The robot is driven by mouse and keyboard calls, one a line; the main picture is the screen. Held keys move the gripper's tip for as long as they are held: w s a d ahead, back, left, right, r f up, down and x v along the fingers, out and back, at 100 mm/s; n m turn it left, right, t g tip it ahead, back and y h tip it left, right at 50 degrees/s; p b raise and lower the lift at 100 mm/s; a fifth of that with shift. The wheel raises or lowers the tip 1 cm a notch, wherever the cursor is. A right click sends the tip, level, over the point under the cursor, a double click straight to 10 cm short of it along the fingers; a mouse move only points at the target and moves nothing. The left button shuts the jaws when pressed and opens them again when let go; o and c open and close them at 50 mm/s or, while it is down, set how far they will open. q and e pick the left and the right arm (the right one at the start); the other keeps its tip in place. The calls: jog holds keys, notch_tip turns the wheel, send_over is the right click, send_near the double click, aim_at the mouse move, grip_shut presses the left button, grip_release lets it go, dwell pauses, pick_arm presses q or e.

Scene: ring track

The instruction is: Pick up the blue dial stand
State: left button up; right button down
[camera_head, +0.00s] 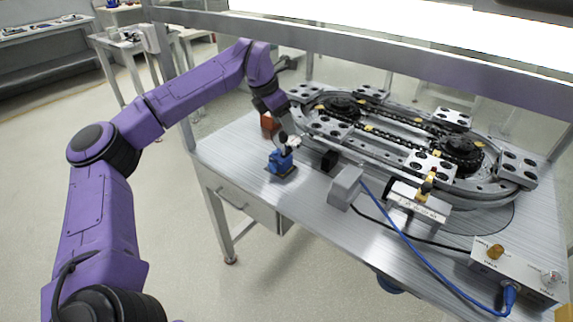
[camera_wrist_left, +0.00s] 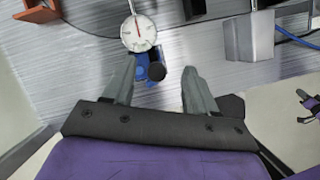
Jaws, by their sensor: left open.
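The blue dial stand (camera_head: 281,162) stands on the near left part of the metal table. In the left wrist view its blue base (camera_wrist_left: 150,70) shows with a round white dial (camera_wrist_left: 139,33) above it and a black knob beside it. My left gripper (camera_head: 284,138) is over the stand, with its jaws close to the dial in the head view. In the left wrist view the left gripper (camera_wrist_left: 157,85) is open, and the stand lies just beyond and between its two fingertips. Nothing is held. My right gripper is not seen.
An orange-brown block (camera_head: 269,124) stands behind the stand. A black block (camera_head: 329,160) and a grey box (camera_head: 345,187) with a blue cable are to its right. The ring track (camera_head: 400,135) fills the table's back. The front table edge is close to the stand.

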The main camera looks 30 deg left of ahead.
aim_at(283, 132)
pick_arm(q)
jog(key=f, duration=0.5)
jog(key=shift+w+d+f+p, duration=0.15)
jog(key=shift+w+f+p, duration=0.25)
jog(key=shift+w+f, duration=0.2)
jog(key=shift+f, duration=0.2)
grip_shut()
dwell(0.4)
jog(key=shift+r, duration=0.1)
